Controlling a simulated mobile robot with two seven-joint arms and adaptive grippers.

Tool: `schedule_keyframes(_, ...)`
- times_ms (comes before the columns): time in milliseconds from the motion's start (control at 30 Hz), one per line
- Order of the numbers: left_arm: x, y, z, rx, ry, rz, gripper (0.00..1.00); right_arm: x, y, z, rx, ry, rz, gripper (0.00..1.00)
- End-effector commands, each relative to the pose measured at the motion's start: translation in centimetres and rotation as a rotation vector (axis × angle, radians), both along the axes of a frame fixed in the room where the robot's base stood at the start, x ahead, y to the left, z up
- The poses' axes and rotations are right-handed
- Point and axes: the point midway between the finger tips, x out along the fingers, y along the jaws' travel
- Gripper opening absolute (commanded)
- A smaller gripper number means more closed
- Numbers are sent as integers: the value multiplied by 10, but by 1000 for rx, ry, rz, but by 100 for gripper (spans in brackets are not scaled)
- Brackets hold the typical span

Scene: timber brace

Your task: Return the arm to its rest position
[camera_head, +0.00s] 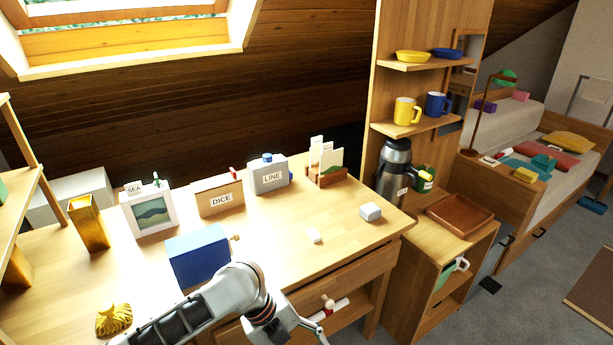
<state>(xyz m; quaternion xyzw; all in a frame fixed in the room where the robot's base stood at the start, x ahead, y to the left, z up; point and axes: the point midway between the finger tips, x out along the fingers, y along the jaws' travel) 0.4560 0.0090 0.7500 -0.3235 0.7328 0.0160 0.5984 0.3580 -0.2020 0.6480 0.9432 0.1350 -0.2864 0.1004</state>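One arm of mine comes in from the lower left and reaches over the front edge of the wooden desk (255,230). I take it as my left arm. Its wrist bends down past the desk front, and the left gripper (290,335) is at the bottom edge of the picture, partly cut off. I cannot see whether its fingers are open or shut, or whether they hold anything. My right gripper is not in view.
A blue box (197,257) stands right behind the arm. A yellow tassel-like item (114,319) lies to its left. The DICE box (219,196), LINE container (268,176) and a white block (370,212) stand farther back. The desk's middle right is mostly clear.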

Motion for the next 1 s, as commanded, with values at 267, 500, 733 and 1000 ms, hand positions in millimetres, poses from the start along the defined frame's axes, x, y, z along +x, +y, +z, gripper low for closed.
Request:
schedule_keyframes(267, -8, -24, -40, -244, 145, 671, 66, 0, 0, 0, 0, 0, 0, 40)
schedule_keyframes(500, -11, 15, -69, -440, 241, 1223, 66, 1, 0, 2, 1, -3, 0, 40)
schedule_keyframes(733, -39, 96, -95, -620, 264, 1678, 66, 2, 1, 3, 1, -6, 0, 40)
schedule_keyframes(1000, -86, 178, -102, -769, 220, 1962, 66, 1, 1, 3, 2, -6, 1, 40)
